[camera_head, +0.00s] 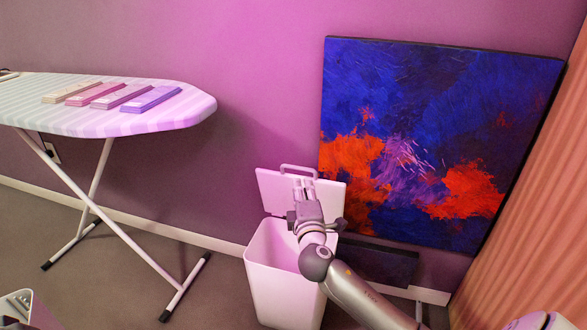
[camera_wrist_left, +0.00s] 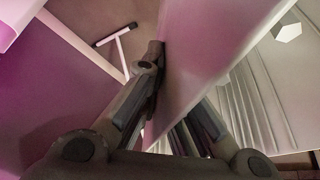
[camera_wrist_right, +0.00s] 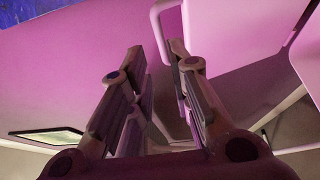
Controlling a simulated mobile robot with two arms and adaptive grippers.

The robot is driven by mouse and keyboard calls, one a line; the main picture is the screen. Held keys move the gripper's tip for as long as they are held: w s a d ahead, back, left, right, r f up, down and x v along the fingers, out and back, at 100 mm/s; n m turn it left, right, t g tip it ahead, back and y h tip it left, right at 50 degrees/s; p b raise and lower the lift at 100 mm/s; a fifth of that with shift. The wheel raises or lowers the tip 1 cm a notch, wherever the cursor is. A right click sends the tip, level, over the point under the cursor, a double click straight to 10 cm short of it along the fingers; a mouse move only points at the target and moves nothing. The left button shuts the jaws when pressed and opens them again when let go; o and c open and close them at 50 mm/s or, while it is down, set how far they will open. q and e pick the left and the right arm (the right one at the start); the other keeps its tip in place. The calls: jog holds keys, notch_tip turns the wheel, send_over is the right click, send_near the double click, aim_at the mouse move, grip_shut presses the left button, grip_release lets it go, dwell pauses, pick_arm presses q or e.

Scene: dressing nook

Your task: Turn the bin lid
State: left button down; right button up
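The white bin (camera_head: 278,291) stands on the floor at the centre of the head view. Its lid (camera_head: 270,190) is raised upright at the back, with a loop handle (camera_head: 299,168) along its top edge. My right gripper (camera_head: 304,184) is in front of the lid, just below the handle. In the right wrist view its two fingers (camera_wrist_right: 156,52) are apart, and the handle (camera_wrist_right: 157,24) shows by the right finger; contact cannot be told. The lid (camera_wrist_right: 235,50) fills the right there. My left gripper (camera_wrist_left: 178,75) has its fingers spread, with a pinkish panel crossing between them in view.
A blue and orange painting (camera_head: 430,130) leans on the wall behind the bin. A pink curtain (camera_head: 540,200) hangs at the right.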

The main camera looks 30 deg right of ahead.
aim_at(299, 169)
jog(key=b+x, duration=0.2)
jog(key=x, duration=0.8)
jog(key=shift+w+d+f, duration=0.1)
jog(key=shift+w, duration=0.1)
grip_shut()
